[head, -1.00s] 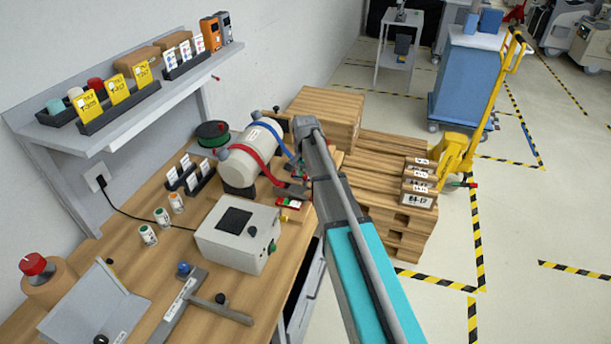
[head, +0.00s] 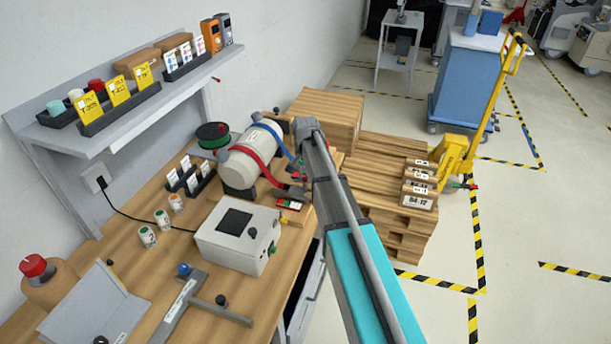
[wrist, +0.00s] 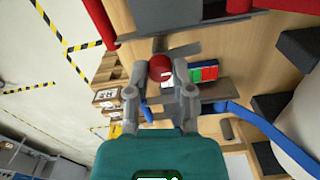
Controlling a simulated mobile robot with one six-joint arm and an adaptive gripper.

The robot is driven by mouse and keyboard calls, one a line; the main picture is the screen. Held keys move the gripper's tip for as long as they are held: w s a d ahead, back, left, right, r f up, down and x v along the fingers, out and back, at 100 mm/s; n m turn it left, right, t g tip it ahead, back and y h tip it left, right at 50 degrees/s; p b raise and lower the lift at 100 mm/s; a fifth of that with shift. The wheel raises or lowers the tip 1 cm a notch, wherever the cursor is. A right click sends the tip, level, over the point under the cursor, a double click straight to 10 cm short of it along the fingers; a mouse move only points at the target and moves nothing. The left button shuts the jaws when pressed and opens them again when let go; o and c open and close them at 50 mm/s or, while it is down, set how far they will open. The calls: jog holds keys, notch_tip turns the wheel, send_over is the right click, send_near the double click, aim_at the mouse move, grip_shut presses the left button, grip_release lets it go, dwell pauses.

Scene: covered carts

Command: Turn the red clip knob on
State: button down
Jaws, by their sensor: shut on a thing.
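The red clip knob (wrist: 160,66) is a small red ball with a white mark, in the middle of the wrist view. My gripper (wrist: 161,74) is shut on it, with one grey finger on each side. A grey bar-like part shows just behind the knob. In the head view my arm covers most of the gripper, and the knob is hard to make out there. Beside the gripper lies a small red and green indicator block (wrist: 205,74), also seen in the head view (head: 289,205).
A grey box (head: 222,240) with knobs sits nearer on the wooden bench. Stacked pallets (head: 385,160) stand behind my arm. A loaded shelf (head: 60,137) hangs on the left wall.

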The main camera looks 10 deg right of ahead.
jog(key=n, duration=0.3)
jog(key=shift+n, duration=0.4)
jog(key=n, duration=0.4)
jog(key=shift+n, duration=0.3)
jog(key=n, duration=0.3)
jog(key=shift+n, duration=2.2)
jog(key=shift+c, duration=2.4)
grip_release()
